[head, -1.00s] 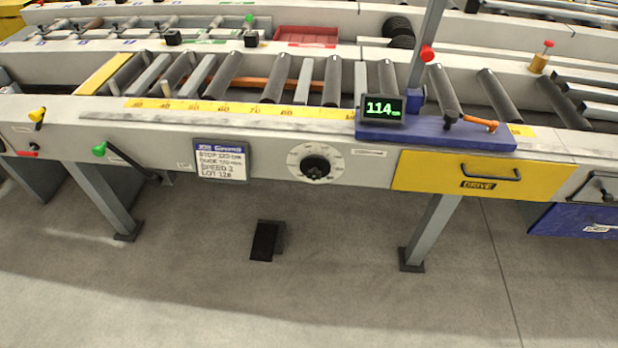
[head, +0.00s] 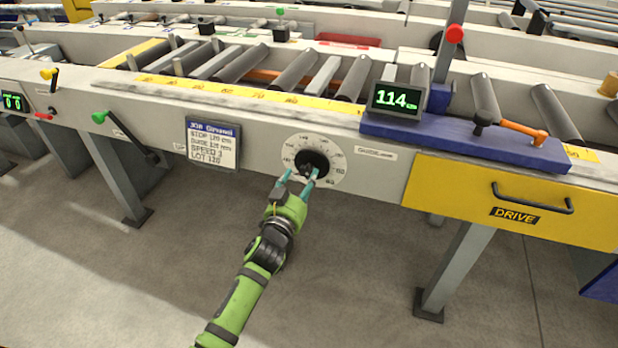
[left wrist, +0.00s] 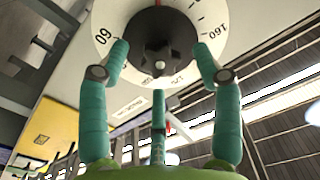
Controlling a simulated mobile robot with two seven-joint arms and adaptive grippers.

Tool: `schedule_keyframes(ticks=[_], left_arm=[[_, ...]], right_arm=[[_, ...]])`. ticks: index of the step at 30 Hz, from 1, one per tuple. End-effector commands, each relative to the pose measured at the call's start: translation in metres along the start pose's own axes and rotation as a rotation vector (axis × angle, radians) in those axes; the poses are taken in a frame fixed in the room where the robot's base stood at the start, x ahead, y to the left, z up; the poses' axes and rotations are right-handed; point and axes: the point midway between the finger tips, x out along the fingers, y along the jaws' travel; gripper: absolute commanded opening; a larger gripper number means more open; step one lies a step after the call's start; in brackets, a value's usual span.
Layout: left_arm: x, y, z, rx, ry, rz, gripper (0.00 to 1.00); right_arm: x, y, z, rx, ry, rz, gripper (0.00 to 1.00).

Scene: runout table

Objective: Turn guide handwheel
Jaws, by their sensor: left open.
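The guide handwheel is a black knob (head: 312,161) on a white round dial with numbers (head: 333,172), on the front face of the table. A label reading GUIDE (head: 375,153) is to its right. My left gripper (head: 297,179) is open just in front of the dial's lower part. In the left wrist view the knob (left wrist: 158,42) sits ahead of and between the spread teal fingertips (left wrist: 160,52). Contact with the knob cannot be told. The knob's lower edge is partly hidden by the fingers in the head view. My right gripper is not in view.
A job card (head: 213,144) hangs left of the dial, with a green-knobbed lever (head: 99,117) beyond it. A yellow DRIVE drawer (head: 500,195) is at right. A display reading 114 (head: 396,99) stands above on the blue stop carriage (head: 470,140). The floor below is open.

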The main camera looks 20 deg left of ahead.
Motion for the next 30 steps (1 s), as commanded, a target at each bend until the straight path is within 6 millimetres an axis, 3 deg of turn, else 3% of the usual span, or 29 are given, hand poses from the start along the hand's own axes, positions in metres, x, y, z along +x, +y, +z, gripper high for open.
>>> schedule_keyframes(ticks=[7, 17, 21, 23, 30], left_arm=[[0.029, 0.001, 0.001, 0.000, 0.000, 0.001, 0.65], [0.032, 0.001, 0.001, 0.000, -0.002, 0.002, 0.65], [0.032, 0.001, 0.001, 0.000, -0.002, 0.002, 0.13], [0.032, 0.001, 0.001, 0.000, -0.003, 0.001, 0.09], [0.032, 0.001, 0.004, 0.001, -0.008, 0.001, 0.08]], right_arm=[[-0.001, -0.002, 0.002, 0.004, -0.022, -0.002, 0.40], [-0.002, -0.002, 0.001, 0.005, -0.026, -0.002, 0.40], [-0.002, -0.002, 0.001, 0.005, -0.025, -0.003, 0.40], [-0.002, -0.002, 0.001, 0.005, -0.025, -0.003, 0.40], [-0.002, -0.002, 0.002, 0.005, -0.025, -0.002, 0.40]])
